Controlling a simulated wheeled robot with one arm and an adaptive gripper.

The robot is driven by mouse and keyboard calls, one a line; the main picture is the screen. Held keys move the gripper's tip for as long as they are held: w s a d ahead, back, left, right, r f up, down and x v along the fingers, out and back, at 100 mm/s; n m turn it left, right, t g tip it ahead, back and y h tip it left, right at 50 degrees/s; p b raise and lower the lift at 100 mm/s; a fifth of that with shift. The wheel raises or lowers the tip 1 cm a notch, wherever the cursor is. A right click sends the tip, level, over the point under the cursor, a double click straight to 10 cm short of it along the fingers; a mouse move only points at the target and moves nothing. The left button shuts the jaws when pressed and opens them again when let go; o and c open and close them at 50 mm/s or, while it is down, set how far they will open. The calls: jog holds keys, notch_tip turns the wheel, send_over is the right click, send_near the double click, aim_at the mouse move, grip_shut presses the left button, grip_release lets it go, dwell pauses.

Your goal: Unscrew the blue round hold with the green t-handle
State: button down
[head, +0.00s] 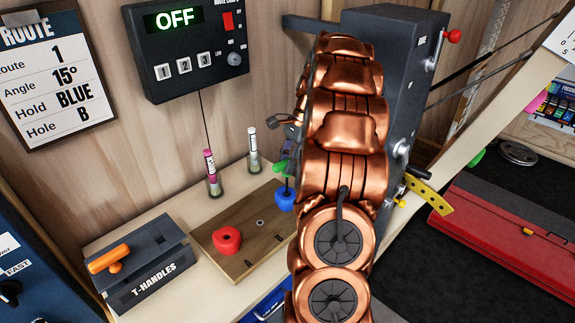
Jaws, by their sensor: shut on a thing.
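The green t-handle (280,167) is at the left edge of my copper arm, with its thin shaft pointing down to the blue round hold (285,200). The blue hold is over the right part of the wooden board (243,258); I cannot tell whether it touches the board. My gripper (287,150) is shut on the green t-handle, just above the blue hold. My arm hides much of the gripper and the board's right end.
A red hold (227,241) sits on the board's left part. A T-HANDLES box (145,268) with an orange t-handle (109,260) stands at left. Two markers (212,172) stand behind the board. A control panel (187,48) reading OFF and a route card (57,72) hang on the wall.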

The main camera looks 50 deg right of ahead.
dwell(0.3)
jog(key=shift+r+p, duration=0.8)
jog(key=shift+r, duration=0.7)
